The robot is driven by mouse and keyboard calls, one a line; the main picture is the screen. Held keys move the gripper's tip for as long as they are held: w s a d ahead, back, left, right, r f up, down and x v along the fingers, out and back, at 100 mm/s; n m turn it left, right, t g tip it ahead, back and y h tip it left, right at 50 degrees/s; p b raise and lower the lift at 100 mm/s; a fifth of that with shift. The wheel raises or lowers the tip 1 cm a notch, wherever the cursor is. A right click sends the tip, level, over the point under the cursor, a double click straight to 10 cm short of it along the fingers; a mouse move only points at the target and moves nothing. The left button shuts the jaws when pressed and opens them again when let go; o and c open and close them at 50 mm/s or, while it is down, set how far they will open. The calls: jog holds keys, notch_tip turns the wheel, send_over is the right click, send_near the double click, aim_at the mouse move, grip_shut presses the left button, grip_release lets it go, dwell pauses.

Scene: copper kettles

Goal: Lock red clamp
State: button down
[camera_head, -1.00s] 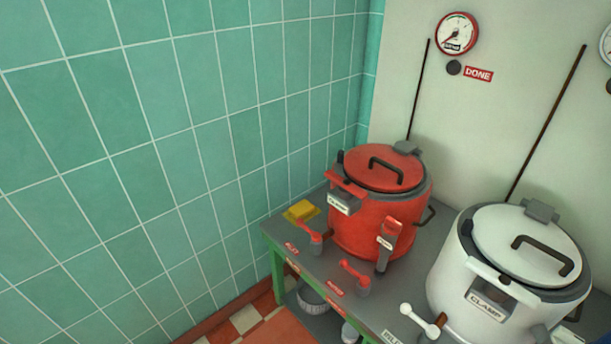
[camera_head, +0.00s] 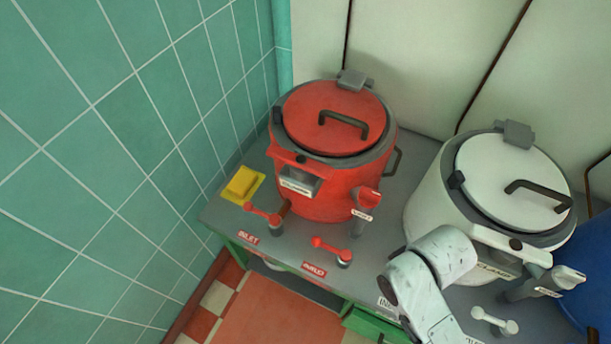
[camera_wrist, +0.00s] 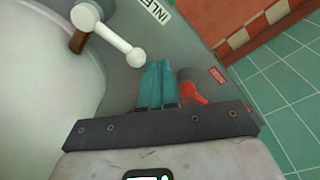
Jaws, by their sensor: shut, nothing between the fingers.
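The red kettle (camera_head: 335,195) stands on the grey bench with its red lid (camera_head: 322,112) down. Its clamp, a red bar (camera_head: 318,160) over a grey block with a CLAMP label (camera_head: 297,185), is at the front rim. Whether it is locked I cannot tell. A red-topped lever (camera_head: 366,198) is on the kettle's front right. In the wrist view my gripper (camera_wrist: 158,68) has its teal fingers together and empty, between the white kettle (camera_wrist: 40,90) and a red valve handle (camera_wrist: 195,92). The head view shows my arm at lower right, but not the fingertips.
The white kettle (camera_head: 425,205) stands right of the red one, with a blue one (camera_head: 590,270) partly visible beyond. Small red handles (camera_head: 262,213) (camera_head: 330,250) stick up along the front bench edge. A yellow block (camera_head: 243,184) lies at left, near the green tiled wall (camera_head: 150,130).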

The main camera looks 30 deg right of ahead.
jog(key=shift+w, duration=0.15)
jog(key=n+t+h+p, duration=0.4)
jog(key=n+t+h, duration=0.4)
jog(key=h, duration=0.7)
send_near(317, 175)
jog(key=s+a+t, duration=0.1)
jog(key=s+a, duration=0.3)
jog(key=a, duration=0.2)
jog(key=shift+s+d+f+m, duration=0.1)
jog(key=shift+s+m, duration=0.1)
jog(key=shift+m, duration=0.2)
jog(key=shift+d, duration=0.1)
jog(key=p+x, duration=0.3)
jog(key=x, duration=1.1)
jog(key=shift+f+p, duration=0.1)
jog(key=shift+p, duration=0.25)
